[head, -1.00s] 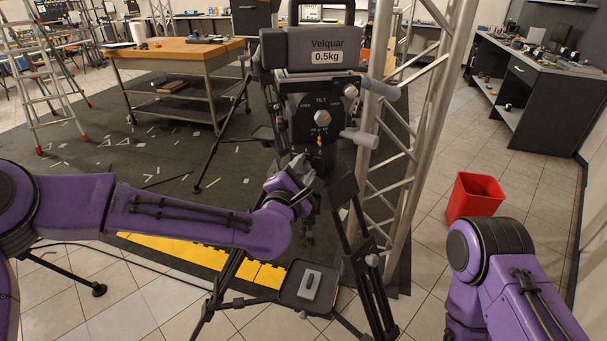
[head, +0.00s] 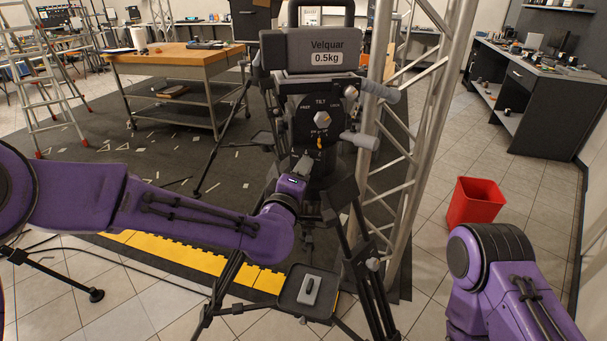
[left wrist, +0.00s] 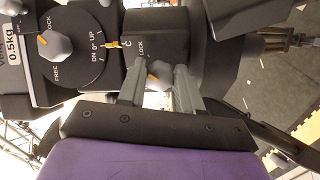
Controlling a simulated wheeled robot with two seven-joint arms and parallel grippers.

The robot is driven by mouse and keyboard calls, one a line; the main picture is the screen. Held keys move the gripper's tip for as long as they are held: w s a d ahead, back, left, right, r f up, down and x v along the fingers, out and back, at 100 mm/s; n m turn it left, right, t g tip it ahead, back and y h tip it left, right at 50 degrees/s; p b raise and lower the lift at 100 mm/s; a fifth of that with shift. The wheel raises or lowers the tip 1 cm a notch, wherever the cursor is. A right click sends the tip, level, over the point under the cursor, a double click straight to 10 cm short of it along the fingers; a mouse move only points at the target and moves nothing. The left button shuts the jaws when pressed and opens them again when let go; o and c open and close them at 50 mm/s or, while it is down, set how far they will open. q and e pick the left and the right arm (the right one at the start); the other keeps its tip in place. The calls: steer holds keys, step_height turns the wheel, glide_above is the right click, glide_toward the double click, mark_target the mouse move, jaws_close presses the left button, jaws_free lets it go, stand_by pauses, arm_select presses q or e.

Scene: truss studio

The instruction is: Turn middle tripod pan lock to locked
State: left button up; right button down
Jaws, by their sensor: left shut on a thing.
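The tripod head (head: 318,100) carries a grey block marked "Velquar 0.5kg" (head: 322,50). Its tilt knob (head: 322,118) faces me and also shows in the left wrist view (left wrist: 54,46). Below the tilt dial, my left gripper (head: 303,168) reaches in from the left at the pan base. In the left wrist view my left gripper (left wrist: 157,82) is shut on a grey pan lock knob (left wrist: 158,71) with an orange pointer mark. A "LOCK" label (left wrist: 141,48) is printed beside the knob. The fingers hide the knob's sides. My right gripper is out of view.
A truss tower (head: 405,150) stands close on the right of the tripod. A small tray (head: 290,303) holding a grey item sits low between the legs. A red bin (head: 475,201) stands on the right floor. A wooden-topped workbench (head: 175,52) is behind at left.

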arm_select(q)
steer(key=shift+s+d+f+m, duration=0.1)
steer(key=shift+f+m, duration=0.15)
steer(key=shift+m, duration=0.35)
steer(key=o, duration=1)
steer(key=shift+o, duration=0.2)
steer(key=shift+s, duration=0.1)
